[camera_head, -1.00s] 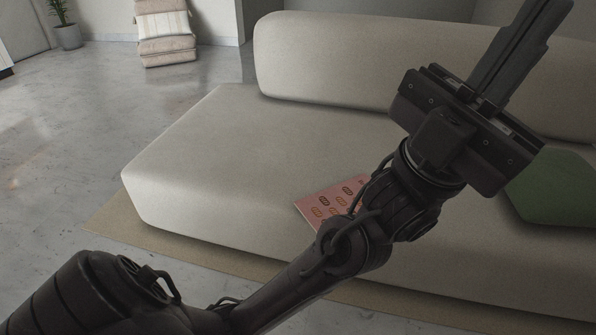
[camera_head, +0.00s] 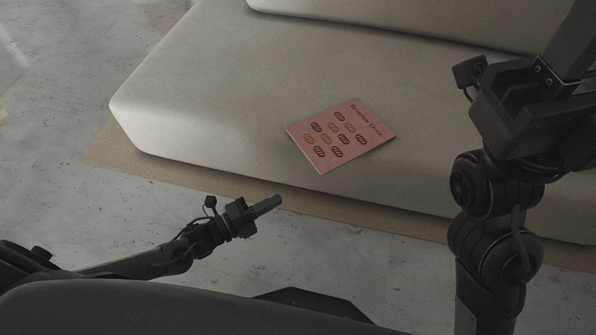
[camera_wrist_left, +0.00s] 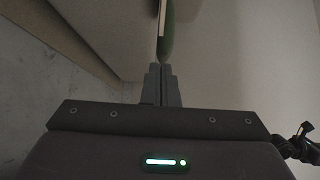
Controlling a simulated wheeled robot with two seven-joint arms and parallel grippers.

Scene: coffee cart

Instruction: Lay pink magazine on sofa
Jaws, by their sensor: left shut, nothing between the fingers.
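The pink magazine (camera_head: 343,135) lies flat on the seat of the beige sofa (camera_head: 220,85), close to its front edge. Its cover faces up, with dark and orange oval prints and a title. Nothing covers it in the head view. My left gripper (camera_head: 268,205) is low in front of the sofa, apart from the magazine, pointing right. Its fingers are together and empty, as the left wrist view (camera_wrist_left: 161,85) also shows. My right gripper (camera_head: 580,35) is raised at the right edge of the head view, over the sofa; its fingertips are cut off.
A tan rug (camera_head: 115,150) runs under the sofa's front. Grey floor (camera_head: 110,215) lies clear at the left and in front. A backrest (camera_head: 440,20) rises behind the seat. A green thing (camera_wrist_left: 167,35) shows beyond the left fingertips in the wrist view.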

